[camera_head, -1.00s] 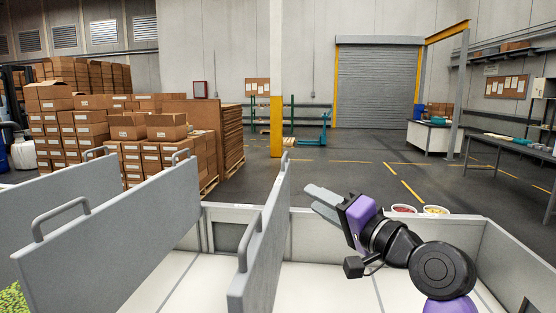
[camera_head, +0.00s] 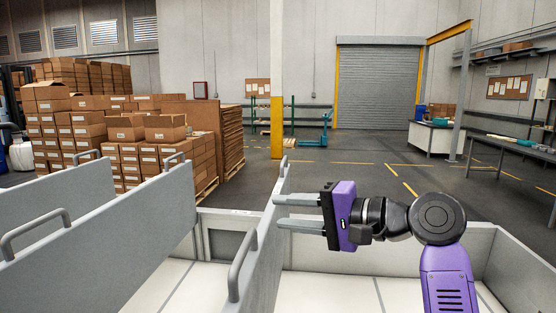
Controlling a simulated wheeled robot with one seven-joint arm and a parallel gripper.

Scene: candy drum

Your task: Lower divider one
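Three grey upright dividers with loop handles stand in the white bin: a right divider (camera_head: 266,262), a middle divider (camera_head: 120,235) and a left divider (camera_head: 60,195). I cannot tell from the view which is number one. The right divider has a near handle (camera_head: 239,266) on its top edge. My gripper (camera_head: 277,213) is on the right side of the right divider, fingers pointing left and spread apart with nothing between them. Its fingertips are close to or overlap the divider's upper part in the picture; I cannot tell whether they touch.
The bin's pale floor (camera_head: 330,290) shows between the dividers, and its far wall (camera_head: 400,260) runs behind my arm. Beyond lie stacked cardboard boxes (camera_head: 165,130), a yellow-based post (camera_head: 276,125) and a shutter door (camera_head: 378,88). The right compartment is clear.

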